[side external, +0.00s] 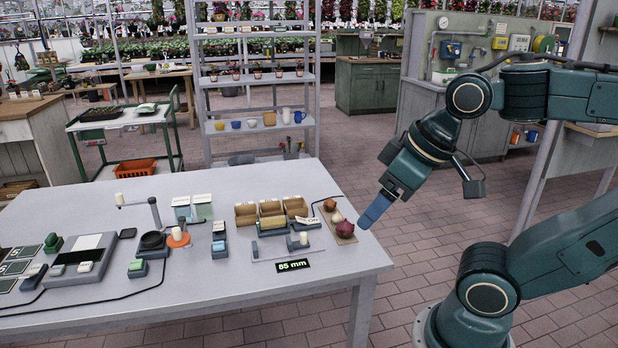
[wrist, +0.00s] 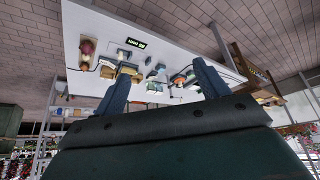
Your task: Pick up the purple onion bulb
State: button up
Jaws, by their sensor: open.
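The purple onion bulb (side external: 345,228) sits at the front end of a small brown board (side external: 347,239) near the table's right edge. In the wrist view the onion (wrist: 87,47) shows at the upper left, outside the span of the fingers. My gripper (side external: 366,222) points down and left, with its blue fingers close to the right of the onion in the side view. In the wrist view my gripper (wrist: 161,69) has its two fingers wide apart with nothing held between them. The gap in height between fingers and onion is hard to judge.
A brown bulb (side external: 330,205) and a pale bulb (side external: 336,217) lie beside the onion on the board. Brown bins (side external: 271,208), a small grey device (side external: 298,242) and an "85 mm" display (side external: 293,265) stand to the left. The table's front right (side external: 340,268) is clear.

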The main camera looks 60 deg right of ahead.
jog(key=shift+w, duration=0.1)
jog(key=m+g+h, duration=0.2)
jog(key=m+g, duration=0.4)
jog(key=m, duration=1.2)
send_over(345, 227)
notch_tip(345, 227, down, 17)
jog(key=shift+w+d+r, duration=0.1)
jog(key=shift+w+r, duration=0.1)
jog(key=shift+w, duration=0.15)
jog(key=shift+f, duration=0.1)
jog(key=shift+d+f, duration=0.2)
jog(key=shift+f, duration=1.2)
jog(key=shift+d+f, duration=0.2)
jog(key=shift+f, duration=1.15)
jog(key=shift+d+f, duration=0.2)
jog(key=shift+f, duration=1.2)
